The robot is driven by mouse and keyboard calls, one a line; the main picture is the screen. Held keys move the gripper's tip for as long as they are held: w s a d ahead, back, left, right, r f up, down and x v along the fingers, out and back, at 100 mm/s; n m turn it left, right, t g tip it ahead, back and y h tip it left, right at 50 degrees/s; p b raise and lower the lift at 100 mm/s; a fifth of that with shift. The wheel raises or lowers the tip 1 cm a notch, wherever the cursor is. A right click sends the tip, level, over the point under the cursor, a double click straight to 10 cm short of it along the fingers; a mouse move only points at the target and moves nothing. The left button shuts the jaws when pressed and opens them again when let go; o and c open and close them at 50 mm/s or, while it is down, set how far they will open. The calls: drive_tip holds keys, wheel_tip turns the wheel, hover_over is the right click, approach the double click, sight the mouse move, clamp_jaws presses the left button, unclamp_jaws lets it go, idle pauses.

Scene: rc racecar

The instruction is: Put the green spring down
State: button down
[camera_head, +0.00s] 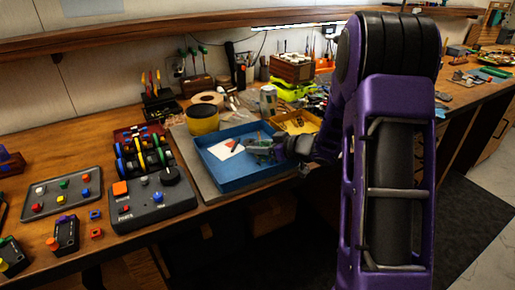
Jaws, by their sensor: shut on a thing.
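My gripper (268,148) hangs at the end of my purple arm, above the right part of a blue tray (262,183) on the workbench. It is shut on a small greenish thing (257,147), which I take for the green spring. The spring is small and partly hidden by the fingers, so its coils cannot be made out. I cannot tell how high it is above the tray floor. A white sheet with a small red mark (226,149) lies in the tray, left of my gripper.
A yellow tray (312,124) stands behind my gripper. Left of the blue tray are a yellow round container (202,120), a rack of colored wheels (140,150) and a dark control box (155,200). A can (268,100) stands behind. The bench's front edge is close to the blue tray.

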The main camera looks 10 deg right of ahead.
drive_tip(key=shift+f, duration=0.1)
drive_tip(key=c, duration=0.5)
unclamp_jaws()
drive_tip(key=shift+s+d+r, duration=0.1)
drive_tip(key=shift+d+r, duration=0.05)
drive_tip(key=shift+r, duration=0.15)
drive_tip(key=p+v, duration=0.1)
drive_tip(key=v, duration=1)
drive_tip(key=shift+s+d+r+p, duration=0.15)
drive_tip(key=shift+s+p, duration=0.1)
drive_tip(key=shift+p, duration=0.15)
